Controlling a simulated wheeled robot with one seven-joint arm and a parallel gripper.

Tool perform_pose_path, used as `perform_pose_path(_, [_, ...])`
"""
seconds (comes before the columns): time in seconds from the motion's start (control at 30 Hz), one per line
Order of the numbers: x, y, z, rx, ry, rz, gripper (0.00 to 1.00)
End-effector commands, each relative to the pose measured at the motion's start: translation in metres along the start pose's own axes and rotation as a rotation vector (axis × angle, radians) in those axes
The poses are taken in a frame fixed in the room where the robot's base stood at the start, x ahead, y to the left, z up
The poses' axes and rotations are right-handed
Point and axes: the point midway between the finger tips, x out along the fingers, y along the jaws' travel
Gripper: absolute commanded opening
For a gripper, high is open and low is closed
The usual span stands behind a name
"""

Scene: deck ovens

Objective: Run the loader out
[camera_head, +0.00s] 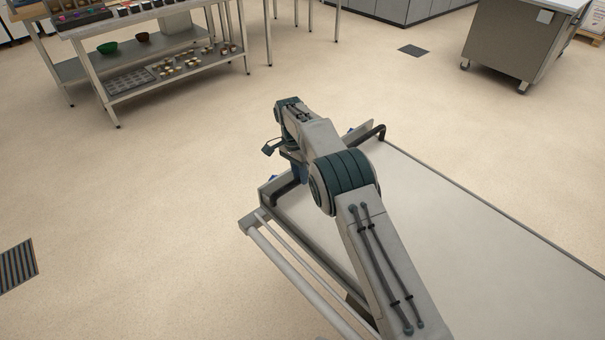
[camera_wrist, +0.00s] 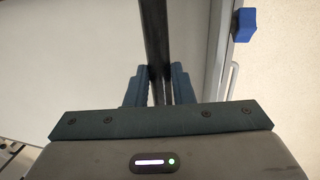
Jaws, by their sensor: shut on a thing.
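The loader (camera_head: 450,235) is a long pale flat bed with a raised end board and a dark handle (camera_head: 290,187) at its far end, in the head view. My arm covers the middle of the handle there. In the wrist view the dark handle bar (camera_wrist: 155,40) runs up between the two fingers of my gripper (camera_wrist: 159,85). My gripper is shut on this bar. The loader's pale surface (camera_wrist: 70,60) fills the left of the wrist view. In the head view the fingers are mostly hidden behind my arm.
A metal rail (camera_head: 300,277) runs along the loader's left side. A blue block (camera_wrist: 244,25) shows near the edge in the wrist view. A shelf table (camera_head: 165,85) stands at back left, a wheeled cabinet (camera_head: 515,40) at back right. The floor beyond the loader's end is clear.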

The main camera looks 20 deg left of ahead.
Motion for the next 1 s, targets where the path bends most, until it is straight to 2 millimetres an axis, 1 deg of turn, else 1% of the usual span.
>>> perform_pose_path(0.03, [-0.003,-0.001,-0.004,0.002,0.014,-0.009,0.00])
perform_pose_path(0.13, [-0.003,-0.002,-0.003,-0.001,0.016,-0.009,0.00])
perform_pose_path(0.17, [-0.003,-0.002,-0.002,-0.001,0.016,-0.009,0.30])
perform_pose_path(0.2, [-0.003,-0.002,-0.002,-0.002,0.015,-0.008,0.41])
perform_pose_path(0.23, [-0.003,-0.002,-0.001,-0.003,0.015,-0.007,0.43])
perform_pose_path(0.47, [-0.002,-0.003,0.003,-0.008,0.012,-0.003,0.43])
perform_pose_path(0.57, [-0.005,-0.003,0.003,-0.008,0.011,-0.003,0.43])
perform_pose_path(0.67, [-0.016,-0.004,0.004,-0.010,0.012,-0.005,0.43])
perform_pose_path(0.9, [-0.058,-0.004,0.004,-0.009,0.013,-0.006,0.43])
perform_pose_path(1.0, [-0.071,-0.003,0.003,-0.007,0.012,-0.004,0.43])
